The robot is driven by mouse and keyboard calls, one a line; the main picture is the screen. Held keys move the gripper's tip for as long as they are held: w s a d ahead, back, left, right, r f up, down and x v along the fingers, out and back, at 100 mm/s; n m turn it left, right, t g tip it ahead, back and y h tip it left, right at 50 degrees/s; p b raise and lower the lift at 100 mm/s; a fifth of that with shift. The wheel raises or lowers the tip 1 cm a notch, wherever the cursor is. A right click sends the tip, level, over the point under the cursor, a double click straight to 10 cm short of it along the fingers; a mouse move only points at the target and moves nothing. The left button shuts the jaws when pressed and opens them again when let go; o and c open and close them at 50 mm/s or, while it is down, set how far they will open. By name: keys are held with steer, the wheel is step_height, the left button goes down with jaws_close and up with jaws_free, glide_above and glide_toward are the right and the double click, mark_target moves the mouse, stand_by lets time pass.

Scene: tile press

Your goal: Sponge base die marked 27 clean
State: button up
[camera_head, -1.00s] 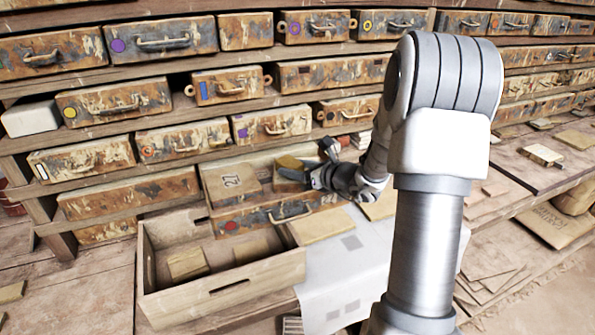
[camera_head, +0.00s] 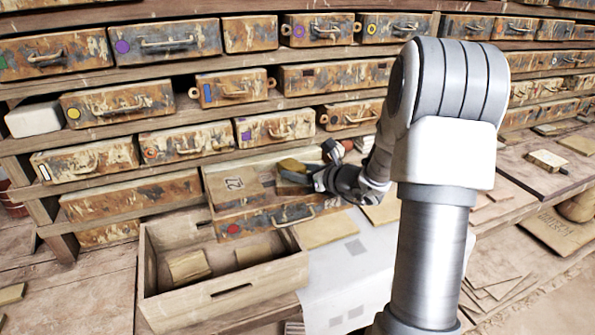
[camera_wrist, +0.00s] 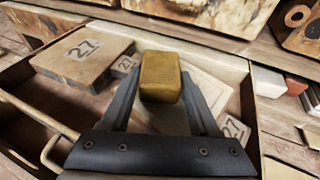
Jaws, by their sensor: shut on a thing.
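My gripper (camera_wrist: 160,100) is shut on a yellow-brown sponge block (camera_wrist: 160,72), held between its two fingers. In the head view, the sponge (camera_head: 292,167) and my gripper (camera_head: 312,178) are over the right part of an open drawer (camera_head: 268,219). A brown block marked 27 (camera_wrist: 80,55) sits in the drawer's left part; it also shows in the head view (camera_head: 232,188). A pale flat piece marked 27 (camera_wrist: 222,95) lies behind and right of the sponge, partly hidden. A smaller 27 mark shows left of the sponge. I cannot tell whether the sponge touches anything.
A wooden crate (camera_head: 225,293) with two small blocks stands in front of the drawer. Closed drawers with handles fill the shelves behind. A pale cloth (camera_head: 345,285) and a tan board (camera_head: 326,230) lie right of the crate. More boards lie on the right bench.

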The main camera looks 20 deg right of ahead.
steer(key=shift+s+f, duration=0.1)
steer(key=shift+s+d, duration=0.1)
steer(key=shift+s, duration=0.05)
stand_by(0.3)
steer(key=shift+s+b, duration=0.15)
steer(key=shift+b, duration=0.4)
steer(key=shift+w, duration=1.25)
